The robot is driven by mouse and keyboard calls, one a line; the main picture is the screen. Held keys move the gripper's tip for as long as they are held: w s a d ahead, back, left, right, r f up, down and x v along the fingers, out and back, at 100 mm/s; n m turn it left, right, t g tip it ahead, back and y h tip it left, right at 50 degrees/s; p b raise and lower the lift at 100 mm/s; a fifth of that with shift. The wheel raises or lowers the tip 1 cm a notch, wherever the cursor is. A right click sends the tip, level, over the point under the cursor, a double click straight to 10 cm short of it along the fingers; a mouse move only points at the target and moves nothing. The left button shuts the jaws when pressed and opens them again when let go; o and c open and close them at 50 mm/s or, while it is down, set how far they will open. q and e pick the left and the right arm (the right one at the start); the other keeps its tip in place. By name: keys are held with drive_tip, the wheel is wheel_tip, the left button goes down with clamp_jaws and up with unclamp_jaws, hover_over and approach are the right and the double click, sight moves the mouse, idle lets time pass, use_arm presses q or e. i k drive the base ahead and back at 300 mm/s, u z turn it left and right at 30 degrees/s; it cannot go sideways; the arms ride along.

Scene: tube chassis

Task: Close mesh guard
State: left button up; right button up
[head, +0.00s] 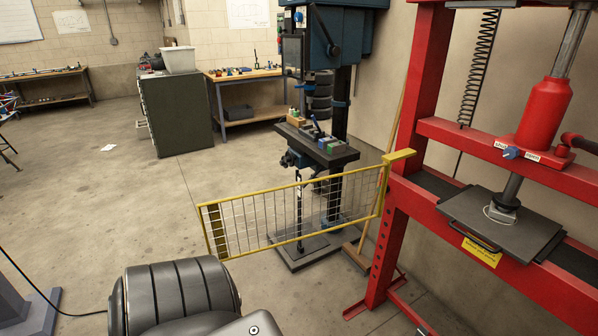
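The mesh guard (290,212) is a yellow-framed panel with thin wire bars. It is attached at its right end to the upright of the red press (388,225) by a yellow bracket (399,157). It stands swung out to the left, away from the press front, so the press opening is uncovered. Its free end (213,230) is at the left, above the bare floor. In the press, a dark plate (500,228) lies under the ram (510,190). Neither of my grippers shows in the head view, and nothing is seen touching the guard.
A drill press (315,150) stands behind the guard, with a broom (358,258) beside it. A dark cabinet (175,115) and workbenches (245,75) are farther back. The concrete floor at left is mostly clear. A black cable (40,292) lies at lower left.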

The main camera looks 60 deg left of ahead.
sight(214, 213)
drive_tip(key=u, duration=3.6)
drive_tip(key=i, duration=4.05)
drive_tip(key=z, duration=4.7)
drive_tip(key=i, duration=1.05)
drive_tip(key=u, duration=0.05)
